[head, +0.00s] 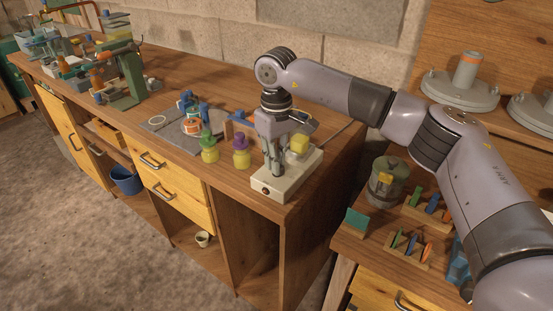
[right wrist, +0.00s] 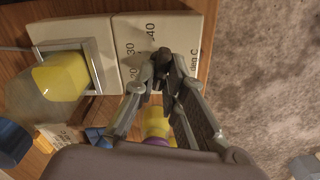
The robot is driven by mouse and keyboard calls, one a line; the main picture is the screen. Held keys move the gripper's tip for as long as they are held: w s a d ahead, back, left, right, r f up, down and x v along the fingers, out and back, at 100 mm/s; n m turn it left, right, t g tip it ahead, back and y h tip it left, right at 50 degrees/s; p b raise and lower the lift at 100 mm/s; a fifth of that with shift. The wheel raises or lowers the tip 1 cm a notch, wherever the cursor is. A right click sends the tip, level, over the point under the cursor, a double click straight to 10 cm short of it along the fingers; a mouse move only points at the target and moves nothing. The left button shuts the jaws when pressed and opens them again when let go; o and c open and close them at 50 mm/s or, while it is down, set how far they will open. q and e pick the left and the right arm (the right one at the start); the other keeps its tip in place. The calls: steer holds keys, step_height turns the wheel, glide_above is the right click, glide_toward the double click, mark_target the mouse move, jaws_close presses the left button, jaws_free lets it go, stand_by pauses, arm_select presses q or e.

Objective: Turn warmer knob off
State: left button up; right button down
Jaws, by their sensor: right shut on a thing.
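The warmer (head: 292,184) is a cream box at the front right corner of the wooden bench. In the right wrist view the warmer (right wrist: 185,28) shows the printed marks 30, 40 and "deg C" around a small dark knob (right wrist: 162,54). My right gripper (head: 275,172) points down over the front of the warmer. In the right wrist view its fingertips (right wrist: 160,76) are closed on the knob and partly cover it. A yellow item (head: 299,144) sits at the warmer's back and shows as a yellow block (right wrist: 61,76) in the wrist view. My left gripper is not in view.
A yellow-green bottle (head: 209,150) and a purple-topped yellow bottle (head: 241,154) stand close left of the warmer. A grey mat (head: 160,135) with small items lies farther left. A lower bench at right holds a grey canister (head: 386,185) and small racks (head: 407,246).

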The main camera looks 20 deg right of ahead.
steer(key=c, duration=1.7)
jaws_free()
steer(key=shift+o, duration=0.2)
step_height(320, 180, up, 12)
